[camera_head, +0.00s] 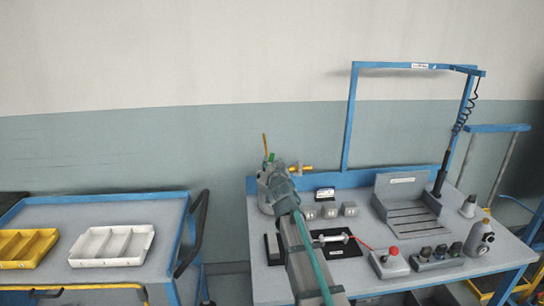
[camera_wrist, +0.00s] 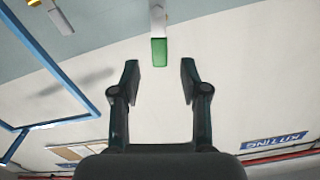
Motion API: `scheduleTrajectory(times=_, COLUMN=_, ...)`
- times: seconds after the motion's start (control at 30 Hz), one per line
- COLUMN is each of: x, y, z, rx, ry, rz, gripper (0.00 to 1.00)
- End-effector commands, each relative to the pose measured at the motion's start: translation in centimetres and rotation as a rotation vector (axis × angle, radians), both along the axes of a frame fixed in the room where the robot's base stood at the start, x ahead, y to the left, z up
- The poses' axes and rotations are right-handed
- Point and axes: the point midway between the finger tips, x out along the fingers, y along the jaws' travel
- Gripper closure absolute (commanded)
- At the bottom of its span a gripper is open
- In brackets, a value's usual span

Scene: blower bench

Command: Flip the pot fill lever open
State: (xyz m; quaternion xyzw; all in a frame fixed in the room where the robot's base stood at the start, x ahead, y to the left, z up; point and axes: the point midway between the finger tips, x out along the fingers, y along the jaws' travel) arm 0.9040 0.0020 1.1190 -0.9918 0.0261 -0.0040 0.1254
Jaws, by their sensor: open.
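My gripper (camera_wrist: 160,80) is open and empty in the wrist view, its two fingers spread apart. A lever with a green tip (camera_wrist: 159,52) on a pale grey bar hangs from the top edge, in line with the gap between the fingers. The tip looks just beyond the fingertips; I cannot tell whether anything touches. In the head view the pot (camera_head: 264,199) stands at the bench's back left, partly hidden by my arm. A small green part (camera_head: 271,157) shows above it beside my gripper (camera_head: 275,170). An upright yellow rod (camera_head: 265,143) and a brass fitting (camera_head: 300,168) are close by.
The bench (camera_head: 263,285) holds small grey blocks (camera_head: 330,211), a black mat (camera_head: 350,248), a red-button box (camera_head: 390,263), a slotted station (camera_head: 408,208) and a bottle (camera_head: 479,239). A blue frame (camera_head: 348,120) rises behind. A cart with trays (camera_head: 112,245) stands left.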

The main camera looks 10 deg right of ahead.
Motion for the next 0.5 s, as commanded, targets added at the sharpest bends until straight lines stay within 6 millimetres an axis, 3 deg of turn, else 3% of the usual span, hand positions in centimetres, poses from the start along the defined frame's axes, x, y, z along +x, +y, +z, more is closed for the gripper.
scheduleTrajectory(times=0.03, x=1.4, y=-0.1, z=0.2, rx=-0.001, ry=0.001, rz=-0.001, gripper=0.55)
scheduleTrajectory(times=0.2, x=3.7, y=-0.2, z=0.1, rx=-0.001, ry=0.002, rz=0.000, gripper=0.55)
scheduleTrajectory(times=0.5, x=5.1, y=-0.3, z=0.0, rx=-0.001, ry=0.001, rz=0.000, gripper=0.55)
